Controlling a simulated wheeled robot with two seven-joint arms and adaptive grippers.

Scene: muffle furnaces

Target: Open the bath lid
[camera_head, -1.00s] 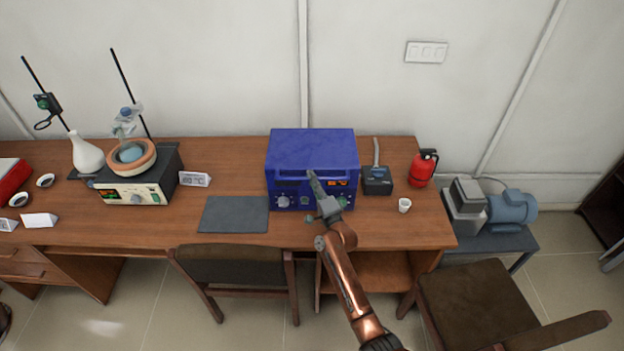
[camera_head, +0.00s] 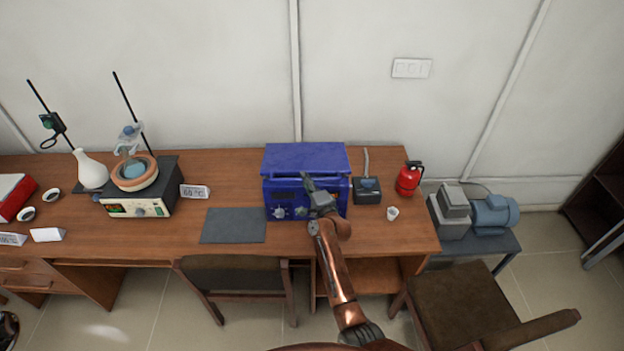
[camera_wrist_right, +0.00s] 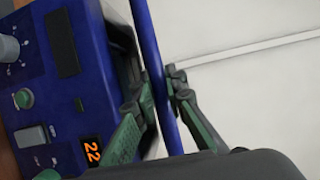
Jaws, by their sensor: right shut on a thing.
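The bath is a blue box (camera_head: 276,197) on the desk in the head view, with knobs and a display on its front. Its control panel (camera_wrist_right: 50,100) shows at the left of the right wrist view, with an orange 22. My right gripper (camera_head: 308,180) is at the upper front of the box. In the right wrist view its fingers (camera_wrist_right: 163,95) are shut on a thin blue bar (camera_wrist_right: 148,40) of the lid (camera_head: 306,157). A dark gap shows between bar and panel. How far the lid is raised cannot be told. My left gripper is out of view.
On the desk (camera_head: 380,240), a small dark device (camera_head: 368,190), a red extinguisher (camera_head: 409,179) and a white cup (camera_head: 392,213) stand right of the bath. A grey mat (camera_head: 233,226) lies left of it. Chairs (camera_head: 235,280) stand in front.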

